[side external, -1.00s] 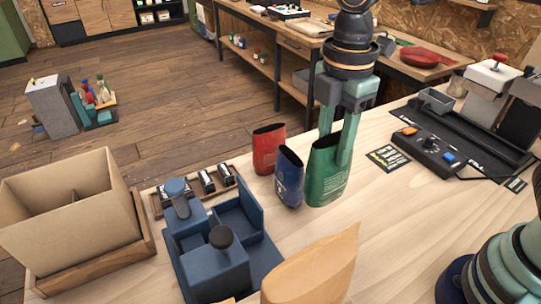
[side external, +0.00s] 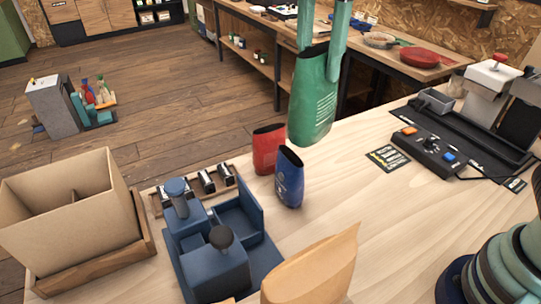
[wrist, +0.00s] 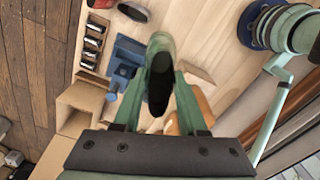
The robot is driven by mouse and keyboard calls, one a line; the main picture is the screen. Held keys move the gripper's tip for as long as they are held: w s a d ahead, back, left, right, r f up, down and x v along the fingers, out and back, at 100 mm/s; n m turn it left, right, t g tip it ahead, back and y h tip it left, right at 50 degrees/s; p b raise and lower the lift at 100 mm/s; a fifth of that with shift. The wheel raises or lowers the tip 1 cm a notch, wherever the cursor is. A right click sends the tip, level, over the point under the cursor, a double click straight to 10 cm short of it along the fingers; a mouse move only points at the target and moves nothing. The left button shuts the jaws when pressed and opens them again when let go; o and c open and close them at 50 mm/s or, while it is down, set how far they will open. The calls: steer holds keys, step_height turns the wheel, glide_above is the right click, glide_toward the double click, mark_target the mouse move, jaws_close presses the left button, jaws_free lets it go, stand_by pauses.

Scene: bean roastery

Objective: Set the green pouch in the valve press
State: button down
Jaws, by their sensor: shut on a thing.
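The green pouch (side external: 312,108) is held upright in the air, its bottom above the back part of the table. My gripper (side external: 322,62) is shut on its upper part, with one finger on each side. In the wrist view the green pouch (wrist: 161,48) shows its dark open mouth between the fingers of my gripper (wrist: 158,95). The valve press appears to be the blue device (side external: 218,268) with two knobs at the front left, with an empty recess beside its upright wall. It shows partly in the wrist view (wrist: 125,62).
A red pouch (side external: 266,150) and a dark blue pouch (side external: 289,182) stand below the held pouch. A wooden rack (side external: 222,186) of metal pieces and a divided cardboard box (side external: 70,225) are at left. A tan paper bag (side external: 315,272) stands in front. The table's middle right is clear.

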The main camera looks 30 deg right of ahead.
steer(key=w+a+f+n, duration=0.1)
steer(key=w+a+n, duration=0.6)
steer(key=a+n, duration=0.6)
step_height(320, 180, down, 24)
steer(key=d+n, duration=0.1)
steer(key=shift+d, duration=0.25)
stand_by(0.5)
steer(key=shift+r, duration=0.1)
steer(key=shift+c, duration=0.3)
jaws_free()
step_height(320, 180, up, 7)
stand_by(1.1)
